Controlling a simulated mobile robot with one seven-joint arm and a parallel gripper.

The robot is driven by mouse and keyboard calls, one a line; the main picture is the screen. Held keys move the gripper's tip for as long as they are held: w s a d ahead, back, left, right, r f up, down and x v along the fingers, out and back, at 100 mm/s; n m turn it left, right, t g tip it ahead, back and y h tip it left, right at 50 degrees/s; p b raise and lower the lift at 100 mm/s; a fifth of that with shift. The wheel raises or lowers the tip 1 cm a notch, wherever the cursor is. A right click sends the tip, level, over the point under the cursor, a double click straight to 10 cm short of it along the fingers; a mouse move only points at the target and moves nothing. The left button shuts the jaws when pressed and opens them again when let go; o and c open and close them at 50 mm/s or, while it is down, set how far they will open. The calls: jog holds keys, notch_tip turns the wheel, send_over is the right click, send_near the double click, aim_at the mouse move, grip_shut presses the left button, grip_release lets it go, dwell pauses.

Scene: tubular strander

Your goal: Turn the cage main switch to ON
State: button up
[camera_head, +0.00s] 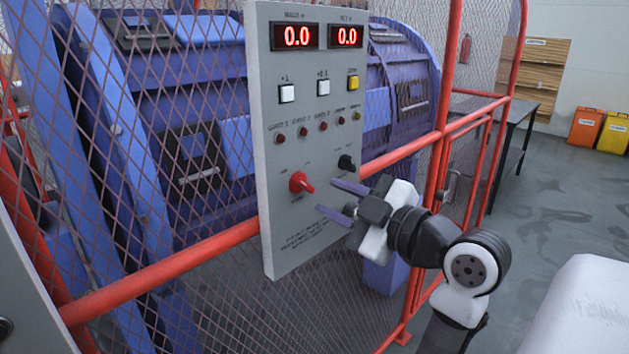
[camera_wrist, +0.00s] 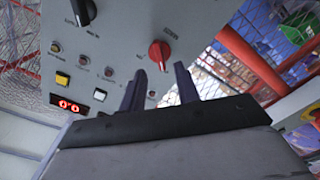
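A grey control panel (camera_head: 272,228) carries a red rotary knob (camera_head: 300,182) at its lower left and a black rotary knob (camera_head: 346,162) to the right of it. The labels around both knobs are too small to read. My gripper (camera_head: 326,196) is open and empty, its two dark fingers pointing at the panel's lower part, a little short of the red knob. In the wrist view the red knob (camera_wrist: 160,52) shows just beyond and between the fingertips (camera_wrist: 159,72), apart from them. The black knob (camera_wrist: 82,12) is off to the left there.
Above the knobs are several small lamps (camera_head: 323,126), push buttons (camera_head: 323,88) and two red displays (camera_head: 295,37) reading 0.0. A red-framed mesh fence (camera_head: 190,247) stands behind the panel, with blue machinery (camera_head: 225,140) beyond it. Open floor (camera_head: 556,200) lies to the right.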

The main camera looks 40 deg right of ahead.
aim_at(308, 187)
jog(key=shift+w+a+p, duration=0.15)
jog(key=shift+w+p, duration=0.4)
jog(key=shift+w, duration=2.1)
grip_shut()
